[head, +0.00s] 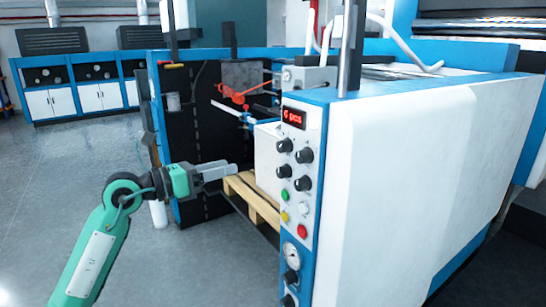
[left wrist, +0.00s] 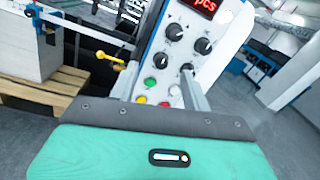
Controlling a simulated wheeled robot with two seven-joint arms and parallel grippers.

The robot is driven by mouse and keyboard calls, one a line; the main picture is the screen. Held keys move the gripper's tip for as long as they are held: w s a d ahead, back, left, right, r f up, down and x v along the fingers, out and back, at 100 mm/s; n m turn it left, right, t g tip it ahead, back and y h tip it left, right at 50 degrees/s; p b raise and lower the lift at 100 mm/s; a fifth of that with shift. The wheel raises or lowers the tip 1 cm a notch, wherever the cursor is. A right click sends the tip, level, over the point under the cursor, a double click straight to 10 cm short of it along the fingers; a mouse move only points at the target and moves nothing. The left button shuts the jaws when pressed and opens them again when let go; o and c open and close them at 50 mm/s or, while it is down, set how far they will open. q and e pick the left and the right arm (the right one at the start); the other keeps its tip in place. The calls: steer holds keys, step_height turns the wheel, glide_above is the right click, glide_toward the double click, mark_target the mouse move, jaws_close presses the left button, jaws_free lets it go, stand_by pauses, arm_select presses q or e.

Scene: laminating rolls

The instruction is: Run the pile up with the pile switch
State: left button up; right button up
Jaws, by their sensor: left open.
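The control panel (head: 304,165) on the machine's blue-edged front has a red display (head: 293,117), several black knobs (head: 304,155), green, white, yellow and red buttons, and more controls lower down. I cannot tell which control is the pile switch. The white pile (head: 266,150) stands on a wooden pallet (head: 252,201), partly hidden behind the panel. My left gripper (head: 226,170) is open and empty, left of the panel and apart from it. In the left wrist view, the panel's knobs (left wrist: 175,32) and buttons (left wrist: 149,83) show beyond and between its fingers (left wrist: 160,85). My right gripper is not in view.
The white machine side (head: 400,180) fills the right. A dark upright frame (head: 195,130) with a red-orange part (head: 232,93) stands behind my left gripper. A yellow-tipped lever (left wrist: 108,58) shows left of the panel. The grey floor at left is clear.

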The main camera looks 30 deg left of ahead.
mark_target(279, 148)
arm_select(q)
step_height(279, 148, up, 3)
steer(key=s+d+m+y, duration=0.1)
steer(key=s+d+m, duration=0.1)
steer(key=d, duration=0.1)
steer(key=p+x, duration=0.2)
steer(key=x, duration=0.2)
steer(key=p+x, duration=0.2)
steer(key=x, duration=0.1)
steer(key=p+x, duration=0.2)
steer(key=x, duration=0.2)
steer(key=shift+w+a+p, duration=0.2)
steer(key=shift+w+p, duration=0.1)
steer(key=shift+w, duration=0.15)
steer(key=shift+w+d+f, duration=0.1)
steer(key=shift+w+d, duration=0.1)
steer(key=shift+w, duration=0.25)
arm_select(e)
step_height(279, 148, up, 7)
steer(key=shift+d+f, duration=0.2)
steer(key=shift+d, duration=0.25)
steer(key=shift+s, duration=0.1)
arm_select(q)
steer(key=c, duration=1)
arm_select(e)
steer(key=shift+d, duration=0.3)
